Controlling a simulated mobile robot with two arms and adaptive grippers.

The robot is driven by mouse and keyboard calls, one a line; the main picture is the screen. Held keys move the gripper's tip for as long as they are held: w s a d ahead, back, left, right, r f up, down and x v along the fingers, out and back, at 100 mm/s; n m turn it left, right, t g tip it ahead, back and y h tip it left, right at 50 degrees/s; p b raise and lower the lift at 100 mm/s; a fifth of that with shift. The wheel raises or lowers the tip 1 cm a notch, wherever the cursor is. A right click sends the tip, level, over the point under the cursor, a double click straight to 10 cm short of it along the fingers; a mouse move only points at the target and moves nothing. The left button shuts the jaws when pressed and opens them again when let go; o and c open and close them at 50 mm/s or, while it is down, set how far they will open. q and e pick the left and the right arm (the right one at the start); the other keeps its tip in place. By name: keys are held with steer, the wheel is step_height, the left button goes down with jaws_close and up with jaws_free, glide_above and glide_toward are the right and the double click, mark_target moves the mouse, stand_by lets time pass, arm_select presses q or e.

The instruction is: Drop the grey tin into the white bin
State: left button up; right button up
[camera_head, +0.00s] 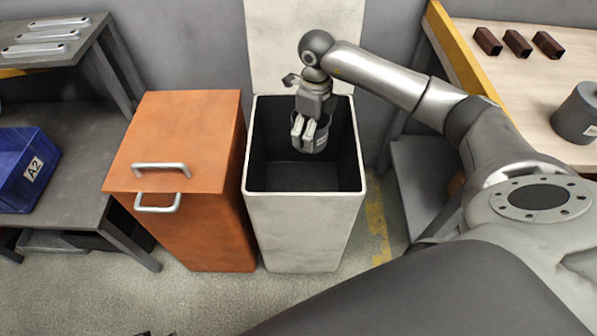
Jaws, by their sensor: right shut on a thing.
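The white bin (303,232) stands open on the floor, its pale lid (304,40) raised upright behind it. Its dark inside looks empty as far as it shows. My right gripper (303,137) is over the bin's opening, pointing down, and is shut on a small grey tin (321,136). The fingers hide part of the tin. I cannot tell exactly how far the tin is below the rim. My left gripper is not in view.
An orange bin (190,125) with a closed lid stands close on the left. A blue crate (22,165) is on the left bench's shelf. On the right table (545,65) are dark brown blocks (517,43) and a larger grey canister (575,112).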

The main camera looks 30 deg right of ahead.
steer(key=o, duration=1.1)
steer(key=shift+o, duration=0.2)
step_height(320, 180, up, 12)
